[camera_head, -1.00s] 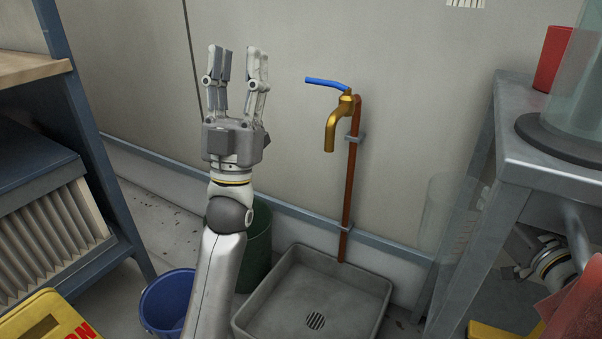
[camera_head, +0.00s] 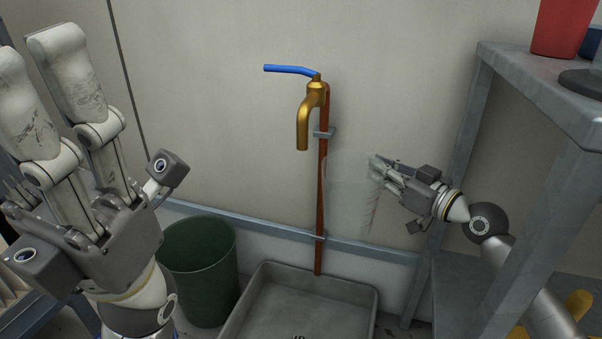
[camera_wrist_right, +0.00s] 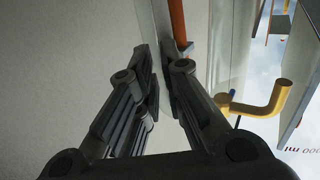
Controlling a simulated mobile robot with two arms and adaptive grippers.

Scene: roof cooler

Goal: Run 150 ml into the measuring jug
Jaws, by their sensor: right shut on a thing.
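The clear measuring jug (camera_head: 348,195) is faint against the wall in the head view, below and right of the brass tap (camera_head: 303,120). My right gripper (camera_head: 380,173) is shut on the jug's right side. In the right wrist view, the fingers (camera_wrist_right: 160,75) close on a clear wall. The jug looks upright; its contents are hard to make out. The tap's blue lever (camera_head: 290,69) points left. No water shows at its spout, which is left of the jug's rim. My left gripper (camera_head: 35,60) is large in the left foreground, fingers apart and empty.
A grey floor basin (camera_head: 262,298) lies below the tap. A dark green bin (camera_head: 200,270) stands to its left. A copper pipe (camera_head: 322,210) runs down the wall behind the jug. A grey metal table (camera_head: 535,75) at right carries a red cup (camera_head: 562,25).

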